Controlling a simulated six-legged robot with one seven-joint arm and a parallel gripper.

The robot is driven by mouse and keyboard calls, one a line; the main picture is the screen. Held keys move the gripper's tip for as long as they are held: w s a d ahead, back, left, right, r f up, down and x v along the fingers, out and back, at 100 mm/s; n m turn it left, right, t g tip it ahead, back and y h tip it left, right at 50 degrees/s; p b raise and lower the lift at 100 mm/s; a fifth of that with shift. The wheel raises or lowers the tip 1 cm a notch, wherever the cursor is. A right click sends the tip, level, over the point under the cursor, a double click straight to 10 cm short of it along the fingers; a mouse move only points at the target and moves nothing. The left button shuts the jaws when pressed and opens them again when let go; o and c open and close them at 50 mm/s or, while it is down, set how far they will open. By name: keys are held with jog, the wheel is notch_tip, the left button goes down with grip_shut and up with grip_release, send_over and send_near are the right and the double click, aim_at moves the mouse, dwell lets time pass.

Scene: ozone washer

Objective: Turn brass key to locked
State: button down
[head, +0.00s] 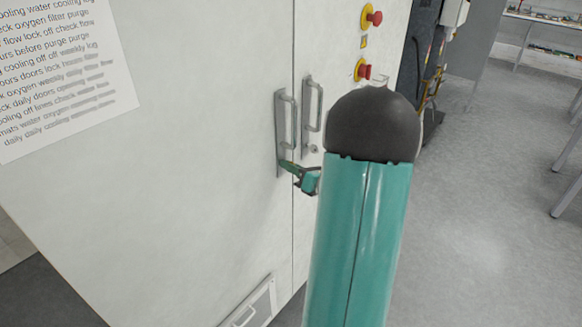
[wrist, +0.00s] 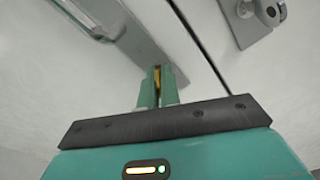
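A thin strip of the brass key (wrist: 157,78) shows between my fingers in the wrist view; most of it is hidden. My gripper (head: 286,165) is at the lower end of the left door handle's metal plate (head: 281,130) on the white cabinet (head: 210,150). In the wrist view the two green fingers of my gripper (wrist: 157,73) are close together on either side of the brass strip, against the lower end of the plate (wrist: 150,52). The key's turned angle cannot be told.
A second handle (head: 312,105) is on the right door, with a round metal lock fitting (wrist: 270,12) close by. Red and yellow buttons (head: 371,16) are higher on the right door. A printed sheet (head: 60,75) hangs on the left. Open grey floor (head: 480,200) lies to the right.

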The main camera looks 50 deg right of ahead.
jog(key=n, duration=0.5)
jog(key=shift+n, duration=0.4)
dwell(0.3)
jog(key=c, duration=1.6)
grip_release()
jog(key=s, duration=0.9)
jog(key=s+d, duration=0.1)
jog(key=s, duration=0.3)
jog(key=shift+s+d, duration=0.1)
jog(key=shift+s, duration=0.25)
